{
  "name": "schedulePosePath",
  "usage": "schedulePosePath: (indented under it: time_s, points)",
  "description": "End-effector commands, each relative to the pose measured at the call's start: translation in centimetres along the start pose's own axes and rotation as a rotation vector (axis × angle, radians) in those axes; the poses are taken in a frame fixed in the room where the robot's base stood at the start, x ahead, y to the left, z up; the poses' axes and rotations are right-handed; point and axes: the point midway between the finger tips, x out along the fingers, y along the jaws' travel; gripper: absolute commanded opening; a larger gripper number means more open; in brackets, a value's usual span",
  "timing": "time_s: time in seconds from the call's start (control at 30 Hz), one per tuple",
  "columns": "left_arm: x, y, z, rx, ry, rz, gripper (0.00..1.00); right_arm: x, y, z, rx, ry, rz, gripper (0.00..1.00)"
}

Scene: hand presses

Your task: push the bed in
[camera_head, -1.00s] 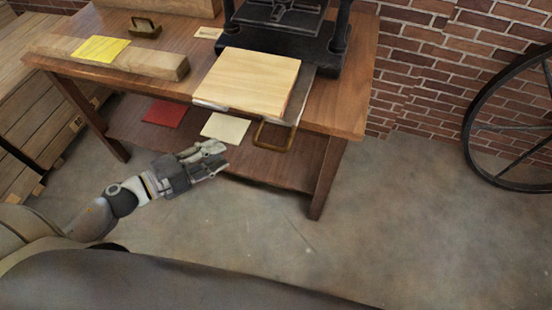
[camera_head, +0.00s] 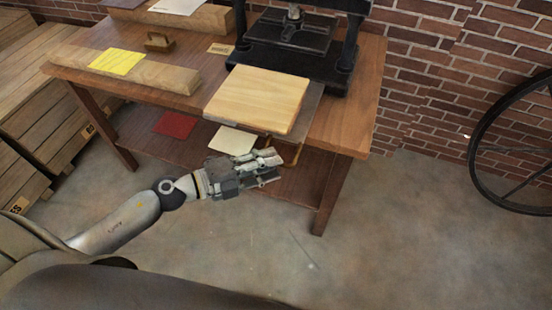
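The black hand press (camera_head: 290,42) stands at the back of the wooden table. Its flat grey bed (camera_head: 310,108) is slid out towards the front, with a pale wooden board (camera_head: 256,100) lying on it. A brass loop handle (camera_head: 293,153) hangs at the bed's front edge, partly hidden. My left gripper (camera_head: 277,170) is in front of the table edge, just below the board and near the handle. Its fingers look apart, with nothing seen between them. Whether it touches the handle cannot be told. My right gripper is not in view.
A wooden beam with a yellow sheet (camera_head: 117,62) and a small brass-handled block (camera_head: 159,42) lie on the table (camera_head: 345,110). Red (camera_head: 175,124) and cream (camera_head: 231,139) sheets lie on the lower shelf. Crates stand left, a wheel (camera_head: 500,140) right; the floor in front is clear.

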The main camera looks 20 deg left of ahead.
Motion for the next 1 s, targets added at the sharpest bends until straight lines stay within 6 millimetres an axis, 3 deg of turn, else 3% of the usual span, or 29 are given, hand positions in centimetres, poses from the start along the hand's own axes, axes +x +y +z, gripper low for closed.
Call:
schedulePosePath:
  time_s: [0.23, 0.57, 0.83, 1.0]
  points:
    - [2.1, -0.1, 0.0, -0.001, 0.0, -0.002, 0.32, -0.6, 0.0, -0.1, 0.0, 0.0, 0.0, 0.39]
    - [2.4, 0.0, 0.0, -0.001, -0.001, 0.0, 0.32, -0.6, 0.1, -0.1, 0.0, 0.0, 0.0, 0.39]
    - [2.4, 0.0, 0.0, -0.001, 0.0, 0.0, 0.0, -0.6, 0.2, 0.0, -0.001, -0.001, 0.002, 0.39]
    - [2.4, 0.1, 0.0, -0.001, 0.0, 0.0, 0.0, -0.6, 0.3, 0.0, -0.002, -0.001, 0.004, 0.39]
